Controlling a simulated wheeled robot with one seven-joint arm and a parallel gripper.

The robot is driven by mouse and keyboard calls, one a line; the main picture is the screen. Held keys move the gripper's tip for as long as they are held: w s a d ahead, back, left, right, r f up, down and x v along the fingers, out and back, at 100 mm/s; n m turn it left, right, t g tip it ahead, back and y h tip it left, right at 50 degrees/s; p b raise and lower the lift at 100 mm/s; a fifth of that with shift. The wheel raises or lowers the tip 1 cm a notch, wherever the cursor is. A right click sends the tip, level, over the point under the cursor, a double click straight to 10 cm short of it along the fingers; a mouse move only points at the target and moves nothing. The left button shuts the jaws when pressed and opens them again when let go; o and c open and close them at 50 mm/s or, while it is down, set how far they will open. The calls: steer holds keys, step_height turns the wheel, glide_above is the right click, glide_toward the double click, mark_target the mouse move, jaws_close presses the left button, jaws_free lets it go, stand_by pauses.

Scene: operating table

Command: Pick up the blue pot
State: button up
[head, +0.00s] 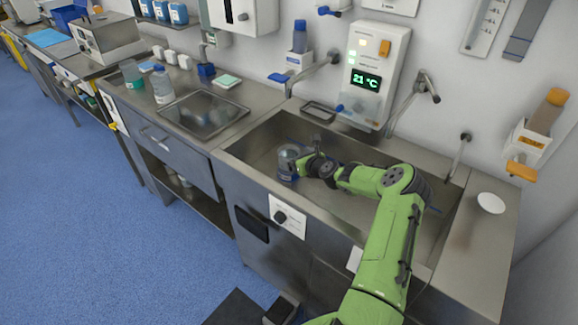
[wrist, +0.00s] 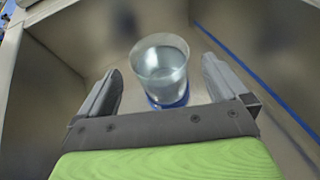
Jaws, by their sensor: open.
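The blue pot (wrist: 160,68) looks like a clear, glassy cylinder with a blue base. In the wrist view it stands in the metal sink, between and a little beyond the fingertips of my gripper (wrist: 160,85). The fingers are apart, and I see no clear contact with the pot. In the head view the pot (head: 287,163) is at the left part of the sink, just left of my gripper (head: 303,165). My gripper partly hides it there, and its fingers are too small to make out well.
The sink (head: 262,138) has steel walls close around my gripper. A tap (head: 318,68) reaches over its back left edge, and a wall unit (head: 372,75) reading 21 °C hangs behind. A bottle (head: 162,85) stands on the counter to the left. A white disc (head: 491,203) lies at the right.

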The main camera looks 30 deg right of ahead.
steer(key=b+x, duration=0.1)
steer(key=x, duration=0.3)
steer(key=shift+w+f, duration=0.2)
steer(key=shift+w, duration=0.05)
steer(key=shift+r, duration=0.1)
steer(key=c, duration=1.4)
steer(key=shift+r, duration=0.2)
step_height(320, 180, up, 18)
steer(key=p, duration=0.3)
glide_above(284, 149)
steer(key=s, duration=0.5)
steer(key=shift+a+f, duration=0.1)
steer(key=shift+f, duration=0.1)
